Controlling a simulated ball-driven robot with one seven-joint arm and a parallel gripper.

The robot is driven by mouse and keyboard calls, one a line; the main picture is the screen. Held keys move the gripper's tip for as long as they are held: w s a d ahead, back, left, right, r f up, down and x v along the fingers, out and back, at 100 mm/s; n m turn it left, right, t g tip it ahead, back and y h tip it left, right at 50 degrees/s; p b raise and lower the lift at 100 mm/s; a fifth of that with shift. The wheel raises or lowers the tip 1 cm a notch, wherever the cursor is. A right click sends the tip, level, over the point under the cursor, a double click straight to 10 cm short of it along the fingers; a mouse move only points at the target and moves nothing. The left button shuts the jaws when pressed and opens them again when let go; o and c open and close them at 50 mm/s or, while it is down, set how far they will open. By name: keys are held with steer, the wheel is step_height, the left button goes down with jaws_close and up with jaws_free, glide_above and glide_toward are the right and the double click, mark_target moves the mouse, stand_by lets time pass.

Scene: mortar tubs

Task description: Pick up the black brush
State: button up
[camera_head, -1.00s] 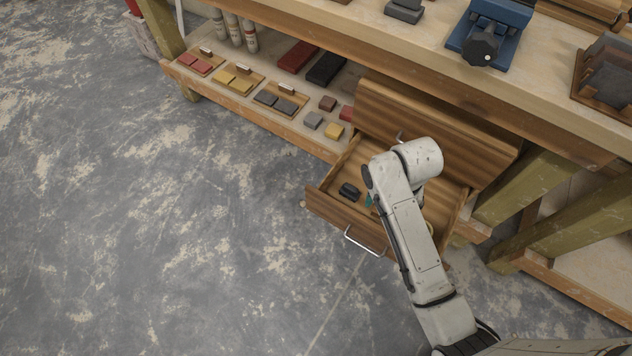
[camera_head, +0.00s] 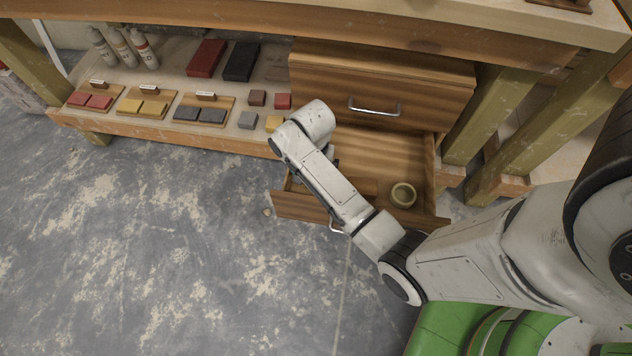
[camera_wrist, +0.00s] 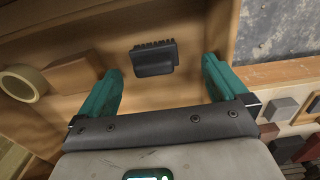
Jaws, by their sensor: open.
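The black brush (camera_wrist: 153,60) lies in the open wooden drawer, with its bristles toward the top of the wrist view. My gripper (camera_wrist: 163,80) is open above the drawer, its two teal fingers on either side of the brush in the picture. The fingers appear apart from the brush, and nothing is between them. In the head view the drawer (camera_head: 390,150) is pulled out under the bench, and my arm hides the brush and the gripper.
A roll of tape (camera_head: 403,194) lies in the drawer, with a brown block (camera_wrist: 74,78) beside it in the wrist view. A closed drawer (camera_head: 375,85) is above. The shelf to the left holds sample boards (camera_head: 203,110), small blocks and bottles (camera_head: 123,48). The floor in front is clear.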

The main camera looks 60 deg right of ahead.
steer(key=f+b, duration=0.2)
steer(key=f, duration=0.3)
steer(key=shift+s+d+b, duration=0.25)
steer(key=shift+s+b, duration=0.1)
steer(key=shift+b, duration=0.05)
steer(key=shift+c, duration=0.4)
steer(key=c, duration=1.1)
